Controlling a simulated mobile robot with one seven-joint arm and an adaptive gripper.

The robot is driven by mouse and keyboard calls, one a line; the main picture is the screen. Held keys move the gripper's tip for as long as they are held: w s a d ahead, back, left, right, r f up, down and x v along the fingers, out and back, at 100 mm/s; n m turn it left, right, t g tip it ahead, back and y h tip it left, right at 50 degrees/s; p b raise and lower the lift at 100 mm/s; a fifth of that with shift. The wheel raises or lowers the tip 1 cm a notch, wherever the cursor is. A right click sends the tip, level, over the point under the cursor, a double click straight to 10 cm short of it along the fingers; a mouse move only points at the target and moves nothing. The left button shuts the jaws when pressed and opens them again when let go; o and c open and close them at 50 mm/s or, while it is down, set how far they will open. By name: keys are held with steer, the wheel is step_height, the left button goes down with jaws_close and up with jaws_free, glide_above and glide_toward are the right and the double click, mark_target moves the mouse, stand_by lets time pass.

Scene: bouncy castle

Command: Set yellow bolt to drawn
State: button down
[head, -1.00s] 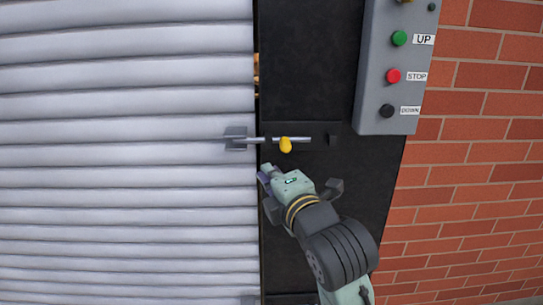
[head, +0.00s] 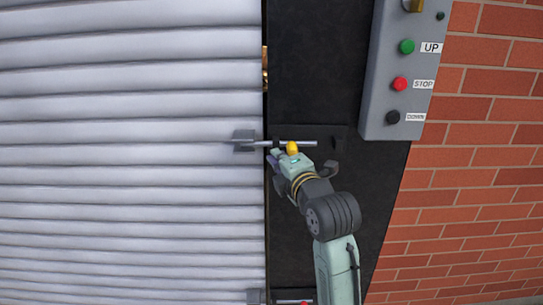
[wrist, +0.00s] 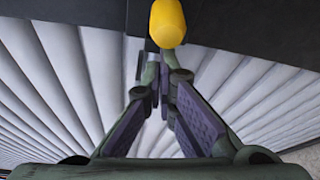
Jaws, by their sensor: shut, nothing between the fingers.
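The yellow bolt is a thin metal rod with a yellow knob (head: 292,148) on the dark door post. Its rod reaches left to a grey bracket (head: 244,141) on the shutter's edge. My gripper (head: 272,157) is shut and empty, just below and left of the knob. In the wrist view the knob (wrist: 167,22) shows at the top, beyond the fingertips (wrist: 164,80). I cannot tell whether the gripper touches it. My gripper hides part of the lower mount around the knob.
A ribbed white shutter (head: 130,180) fills the left. A grey control box (head: 395,70) with UP, STOP and DOWN buttons stands right of the post, before a brick wall (head: 470,200). Another bolt with a red knob (head: 305,302) shows at the bottom edge.

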steer(key=d+b, duration=0.3)
steer(key=d, duration=0.5)
steer(key=shift+b, duration=0.35)
steer(key=shift+d, duration=0.15)
steer(key=s+b, duration=0.4)
steer(key=s, duration=0.5)
steer(key=shift+s+a, duration=0.25)
steer(key=shift+a, duration=0.2)
